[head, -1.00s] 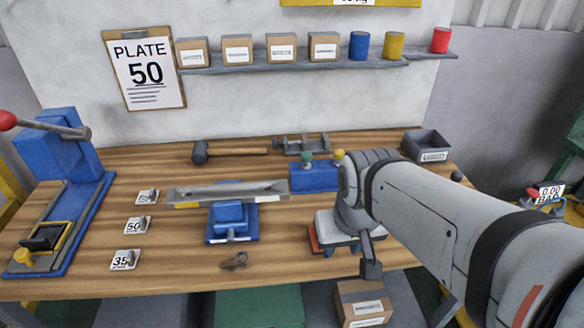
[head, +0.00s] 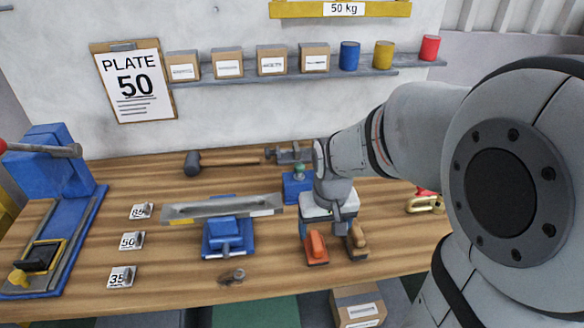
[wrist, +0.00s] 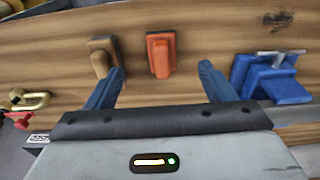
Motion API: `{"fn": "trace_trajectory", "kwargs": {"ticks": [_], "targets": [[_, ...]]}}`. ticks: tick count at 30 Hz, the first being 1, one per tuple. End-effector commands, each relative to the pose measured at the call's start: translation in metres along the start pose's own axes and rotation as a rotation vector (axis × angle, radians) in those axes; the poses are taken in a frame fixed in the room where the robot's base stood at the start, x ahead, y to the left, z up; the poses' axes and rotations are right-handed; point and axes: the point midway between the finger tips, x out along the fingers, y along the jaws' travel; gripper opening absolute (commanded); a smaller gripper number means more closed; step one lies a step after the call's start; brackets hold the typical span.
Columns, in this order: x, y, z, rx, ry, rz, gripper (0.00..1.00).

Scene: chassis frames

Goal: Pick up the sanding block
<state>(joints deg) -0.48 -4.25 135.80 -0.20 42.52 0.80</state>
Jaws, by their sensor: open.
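An orange-topped block (head: 316,248), which looks like the sanding block, lies near the front edge of the bench. A similar-sized block with a tan wooden top (head: 357,241) lies just to its right. In the wrist view the orange block (wrist: 161,54) shows ahead of my gripper (wrist: 160,86), lined up with the gap between the blue fingers. The wooden-topped block (wrist: 103,58) is by the left fingertip, partly covered by it. My gripper is open and empty.
A blue vise (head: 226,236) holding a long grey bar (head: 222,209) stands left of the orange block. A mallet (head: 222,160) and a clamp lie behind.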

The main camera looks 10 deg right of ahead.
Motion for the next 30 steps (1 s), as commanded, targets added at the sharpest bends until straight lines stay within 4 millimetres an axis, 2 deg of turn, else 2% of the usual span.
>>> {"fn": "trace_trajectory", "kwargs": {"ticks": [1,4,11,23,30], "targets": [[0.006,0.000,-0.011,0.000,-0.029,0.000,0.76],[0.025,0.000,-0.027,0.001,-0.059,-0.001,0.76],[0.057,-0.001,-0.044,0.001,-0.099,-0.001,0.76],[0.095,-0.002,-0.042,0.000,-0.107,-0.001,0.76],[0.126,-0.002,-0.038,-0.001,-0.108,-0.001,0.76]]}}
